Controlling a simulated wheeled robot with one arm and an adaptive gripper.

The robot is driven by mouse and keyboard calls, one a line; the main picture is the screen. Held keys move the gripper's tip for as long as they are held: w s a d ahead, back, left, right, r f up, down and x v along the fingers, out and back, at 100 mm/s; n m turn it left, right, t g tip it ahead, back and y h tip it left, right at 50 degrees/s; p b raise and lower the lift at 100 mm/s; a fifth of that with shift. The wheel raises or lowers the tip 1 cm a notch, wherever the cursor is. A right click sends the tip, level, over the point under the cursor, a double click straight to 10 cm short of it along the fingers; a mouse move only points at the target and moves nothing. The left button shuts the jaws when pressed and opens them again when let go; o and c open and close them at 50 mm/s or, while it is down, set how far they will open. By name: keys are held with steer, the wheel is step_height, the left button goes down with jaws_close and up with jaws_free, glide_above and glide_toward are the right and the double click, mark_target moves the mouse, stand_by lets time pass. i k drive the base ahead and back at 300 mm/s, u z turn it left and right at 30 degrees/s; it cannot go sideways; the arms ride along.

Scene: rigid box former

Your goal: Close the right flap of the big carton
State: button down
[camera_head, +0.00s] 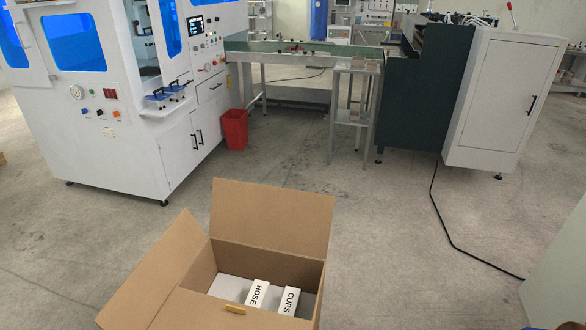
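The big open carton (195,270) stands on the floor at the bottom of the view, its front cut off by the lower edge. Its back flap (272,215) stands up. Its left flap (160,268) is folded outward and slopes down to the left. On the right side only a narrow brown edge shows, so I cannot make out how the right flap lies. Inside are a white box marked HOSE (257,294) and a white box marked CUPS (289,301). My gripper is not in view.
A small yellow-tan piece (235,309) is at the carton's front edge. A white machine (170,150) stands behind left, with a red bin (234,129) beside it. A white cabinet (505,95) stands back right; its black cable (445,225) crosses the floor.

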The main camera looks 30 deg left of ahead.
mark_target(291, 221)
steer(key=i, duration=2.8)
steer(key=u, duration=3.95)
steer(key=i, duration=0.5)
steer(key=z, duration=0.05)
